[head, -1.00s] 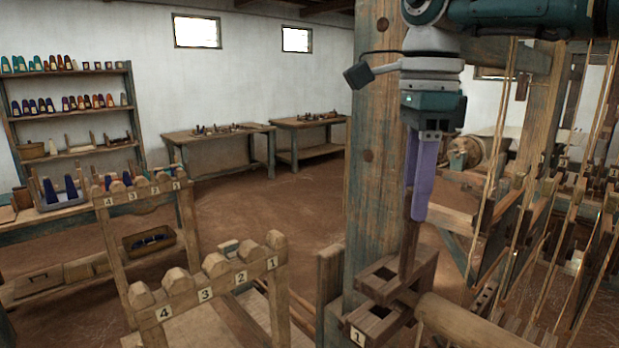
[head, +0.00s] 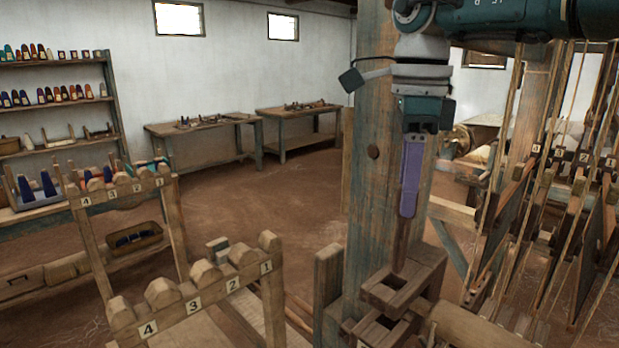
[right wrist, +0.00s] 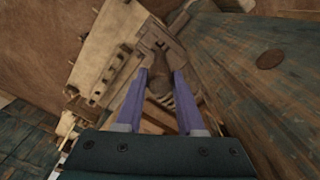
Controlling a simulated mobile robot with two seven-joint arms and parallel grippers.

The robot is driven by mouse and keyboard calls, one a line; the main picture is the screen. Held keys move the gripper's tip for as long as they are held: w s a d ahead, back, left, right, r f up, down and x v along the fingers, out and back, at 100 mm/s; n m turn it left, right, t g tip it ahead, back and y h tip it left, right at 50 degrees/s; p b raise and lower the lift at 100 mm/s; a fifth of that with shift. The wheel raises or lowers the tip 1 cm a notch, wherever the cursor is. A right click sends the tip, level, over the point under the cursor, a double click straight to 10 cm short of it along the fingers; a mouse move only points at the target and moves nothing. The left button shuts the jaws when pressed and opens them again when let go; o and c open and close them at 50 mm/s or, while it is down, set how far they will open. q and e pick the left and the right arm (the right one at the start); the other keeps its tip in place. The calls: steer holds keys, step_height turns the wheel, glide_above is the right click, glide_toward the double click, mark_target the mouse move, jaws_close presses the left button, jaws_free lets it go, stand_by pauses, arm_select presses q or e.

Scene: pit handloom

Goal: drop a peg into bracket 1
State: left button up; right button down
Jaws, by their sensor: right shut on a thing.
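My right gripper (head: 409,214) points straight down, its purple fingers shut on a dark brown wooden peg (head: 402,240). The peg hangs upright, and its lower end meets the wooden bracket (head: 425,280) at the post's foot in the head view. I cannot tell whether the tip is inside an opening or just above or behind it. The bracket has square openings; its number tag is mostly cut off at the bottom edge. In the right wrist view, the fingers (right wrist: 160,75) point at a brown wooden piece between them, partly hidden. My left gripper is not in view.
A thick upright post (head: 372,200) stands right behind the peg. A round wooden beam (head: 470,328) lies right of the bracket. A numbered notched rack (head: 205,290) is left. Loom frames and cords (head: 560,200) fill the right. Floor is open beyond.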

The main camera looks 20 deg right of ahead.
steer(key=b, duration=0.5)
glide_above(395, 272)
steer(key=shift+w+d+f, duration=0.1)
steer(key=shift+w+f, duration=0.05)
steer(key=shift+f, duration=1.45)
steer(key=shift+w+d+f, duration=0.1)
steer(key=shift+f, duration=1.5)
steer(key=shift+f+b, duration=1.95)
steer(key=shift+f, duration=0.35)
steer(key=shift+c, duration=2.2)
jaws_free()
steer(key=shift+r, duration=0.15)
step_height(395, 272, up, 10)
steer(key=p, duration=0.7)
steer(key=shift+p, duration=0.35)
